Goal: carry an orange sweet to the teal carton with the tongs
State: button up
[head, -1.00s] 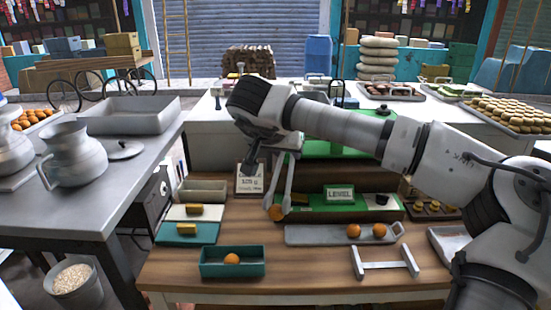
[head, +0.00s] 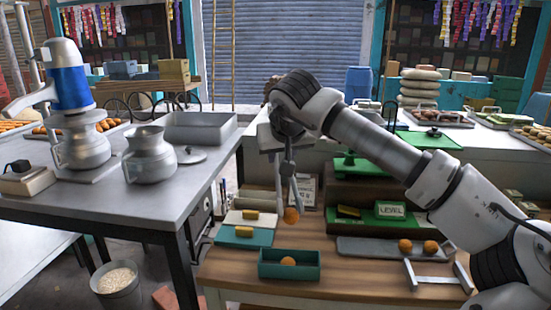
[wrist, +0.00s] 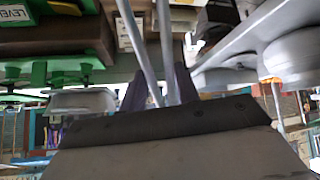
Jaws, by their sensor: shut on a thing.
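My gripper (head: 288,150) is shut on the metal tongs (head: 293,188), which hang down from it. The tongs also show in the wrist view (wrist: 145,50). An orange sweet (head: 291,215) is at the tongs' lower tips, in the air. In the head view it appears just above and behind the teal carton (head: 289,272). The carton is open-topped, stands near the table's front edge and holds one orange sweet (head: 288,261). Two more orange sweets, one of them here (head: 405,245), sit on a grey tray (head: 365,247) to the right.
A green scale with a LEVEL sign (head: 391,210) stands behind the tray. A white metal rest (head: 437,278) is at the front right.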

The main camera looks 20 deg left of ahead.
jog(key=shift+w+f, duration=0.1)
jog(key=shift+f, duration=0.05)
notch_tip(320, 180, down, 9)
jog(key=b, duration=0.7)
dwell(0.4)
jog(key=o, duration=0.4)
notch_tip(320, 180, up, 10)
jog(key=p, duration=0.8)
